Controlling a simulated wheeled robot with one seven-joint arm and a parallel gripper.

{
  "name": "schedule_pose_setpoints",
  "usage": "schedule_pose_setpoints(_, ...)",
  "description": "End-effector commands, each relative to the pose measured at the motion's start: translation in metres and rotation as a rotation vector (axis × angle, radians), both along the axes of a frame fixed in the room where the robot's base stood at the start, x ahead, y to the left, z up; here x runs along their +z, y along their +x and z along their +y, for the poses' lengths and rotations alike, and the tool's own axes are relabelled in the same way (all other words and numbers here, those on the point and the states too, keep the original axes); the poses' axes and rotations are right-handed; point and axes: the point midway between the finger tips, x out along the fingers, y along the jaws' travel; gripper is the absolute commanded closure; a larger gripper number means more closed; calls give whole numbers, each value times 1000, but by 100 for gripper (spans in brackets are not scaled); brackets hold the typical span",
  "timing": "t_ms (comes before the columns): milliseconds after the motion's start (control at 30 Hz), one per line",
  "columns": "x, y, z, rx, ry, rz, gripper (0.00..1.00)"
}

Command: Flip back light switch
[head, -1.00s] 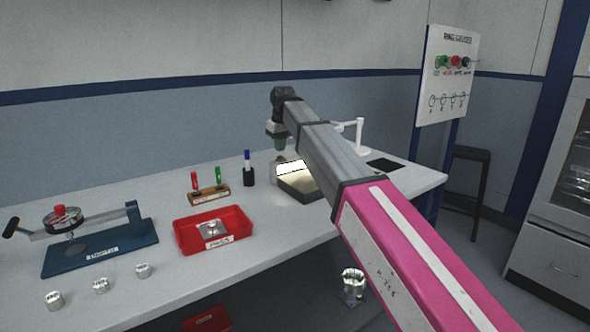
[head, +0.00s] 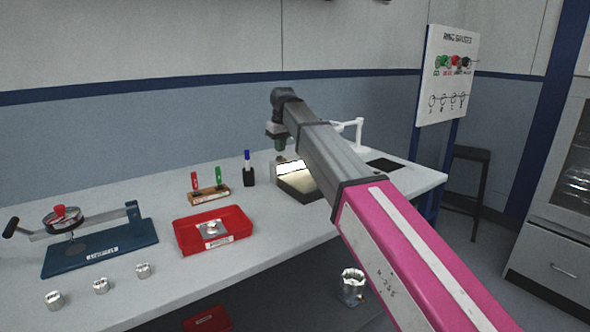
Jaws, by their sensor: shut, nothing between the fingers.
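A dark, low box with a bright glowing panel (head: 290,167) stands on the bench, partly hidden behind my arm. I cannot make out a switch on it. My gripper (head: 282,146) points down at the end of the arm, just above and behind the glowing panel. It looks small and dark at this distance, its fingers are shut, and nothing shows in it. Whether it touches the box I cannot tell.
A white stand (head: 357,135) and dark pad (head: 385,165) are right of my arm. Left are a pen holder (head: 249,177), marker block (head: 208,194), red tray (head: 240,232), blue-based gauge (head: 100,250) and metal housings (head: 101,286). A board (head: 447,75) stands at the right.

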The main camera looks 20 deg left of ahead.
Motion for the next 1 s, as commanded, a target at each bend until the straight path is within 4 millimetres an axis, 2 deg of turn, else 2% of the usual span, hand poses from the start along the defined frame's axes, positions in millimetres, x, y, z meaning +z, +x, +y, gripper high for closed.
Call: schedule_pose_setpoints(1000, -13, 0, 0, 0, 0, 0, 100)
